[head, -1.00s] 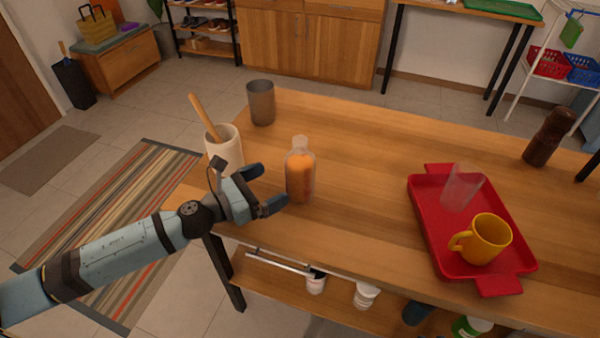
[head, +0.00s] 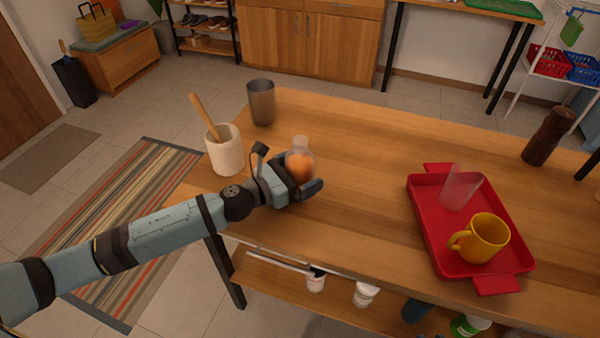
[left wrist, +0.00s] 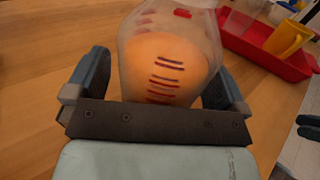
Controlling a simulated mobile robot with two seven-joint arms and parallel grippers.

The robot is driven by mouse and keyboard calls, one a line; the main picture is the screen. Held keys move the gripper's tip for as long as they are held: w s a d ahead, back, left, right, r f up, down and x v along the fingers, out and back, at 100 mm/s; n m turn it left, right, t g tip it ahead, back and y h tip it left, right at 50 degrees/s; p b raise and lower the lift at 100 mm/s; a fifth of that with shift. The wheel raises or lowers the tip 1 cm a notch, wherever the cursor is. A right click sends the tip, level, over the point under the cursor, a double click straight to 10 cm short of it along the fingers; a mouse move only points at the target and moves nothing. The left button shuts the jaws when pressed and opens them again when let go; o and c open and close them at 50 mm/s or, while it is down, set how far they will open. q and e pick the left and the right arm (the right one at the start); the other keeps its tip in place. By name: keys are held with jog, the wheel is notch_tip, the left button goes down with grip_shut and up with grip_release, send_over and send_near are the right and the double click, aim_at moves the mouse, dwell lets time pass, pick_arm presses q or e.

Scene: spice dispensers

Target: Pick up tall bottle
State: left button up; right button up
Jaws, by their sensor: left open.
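The tall bottle (head: 300,163) is clear with orange contents and stands upright on the wooden table. In the left wrist view the bottle (left wrist: 168,65) fills the space between the fingers, with red and dark marks on its side. My left gripper (head: 304,180) is around the bottle, one finger on each side. In the left wrist view the left gripper (left wrist: 160,85) is open, with a small gap on the left side; contact on the right side is hard to tell. The bottle's lower part is hidden by the gripper in the head view.
A white crock (head: 226,152) with a wooden handle and a grey cup (head: 261,102) stand left of and behind the bottle. A red tray (head: 428,225) with a yellow mug (head: 483,240) and a clear glass (head: 460,187) lies right. A dark mill (head: 548,137) stands far right.

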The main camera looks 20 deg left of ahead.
pick_arm(q)
jog(key=c, duration=1.3)
jog(key=shift+o, duration=0.2)
jog(key=shift+r, duration=0.25)
